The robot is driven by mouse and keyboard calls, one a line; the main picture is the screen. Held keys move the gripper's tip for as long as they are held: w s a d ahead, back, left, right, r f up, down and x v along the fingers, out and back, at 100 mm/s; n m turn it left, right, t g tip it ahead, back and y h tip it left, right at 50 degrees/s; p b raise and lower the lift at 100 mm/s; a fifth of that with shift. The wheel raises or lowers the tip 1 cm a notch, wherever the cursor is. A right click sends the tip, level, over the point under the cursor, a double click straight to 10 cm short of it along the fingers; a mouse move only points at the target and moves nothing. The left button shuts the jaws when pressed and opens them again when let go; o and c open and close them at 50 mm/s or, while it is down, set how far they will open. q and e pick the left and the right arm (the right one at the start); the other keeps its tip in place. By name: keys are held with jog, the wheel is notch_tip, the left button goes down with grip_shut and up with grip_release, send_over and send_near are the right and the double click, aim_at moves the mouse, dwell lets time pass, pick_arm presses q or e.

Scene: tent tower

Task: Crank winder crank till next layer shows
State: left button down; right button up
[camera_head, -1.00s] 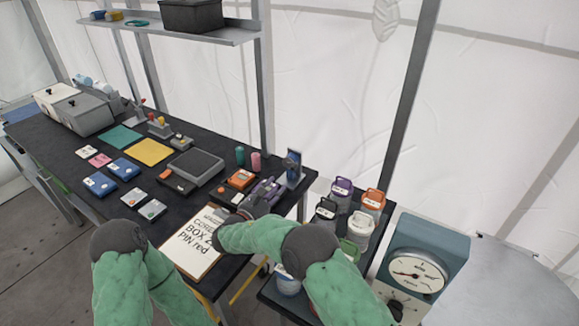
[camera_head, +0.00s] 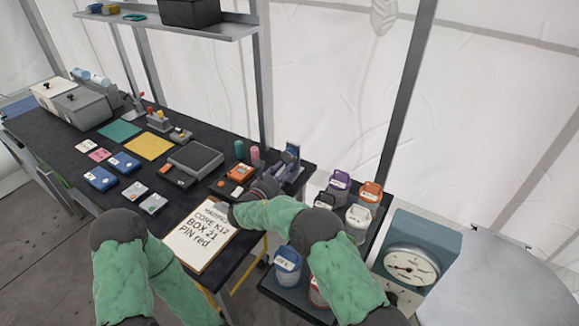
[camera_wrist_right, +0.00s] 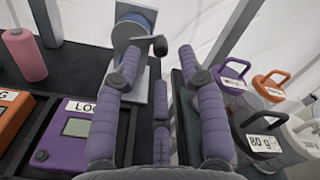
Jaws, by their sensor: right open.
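The winder (camera_head: 291,153) stands at the right end of the black table. In the right wrist view it is a grey metal plate with a blue drum (camera_wrist_right: 130,32) and a crank with a dark knob (camera_wrist_right: 159,46). My right gripper (camera_wrist_right: 158,58) is open, with purple padded fingers pointing at the winder. The knob appears between the fingertips; I cannot tell whether they touch it. In the head view the right gripper (camera_head: 281,176) is small and partly hidden by my wrist. The layer on the drum is too small to read. My left gripper is out of view.
Purple (camera_wrist_right: 77,130) and orange (camera_wrist_right: 12,115) label boxes sit left of the gripper. Lidded jars (camera_head: 359,222) crowd the right. A dial scale (camera_head: 413,262) stands farther right.

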aim_at(287, 160)
jog(key=shift+b+x, duration=0.3)
jog(key=shift+x, duration=1.75)
grip_shut()
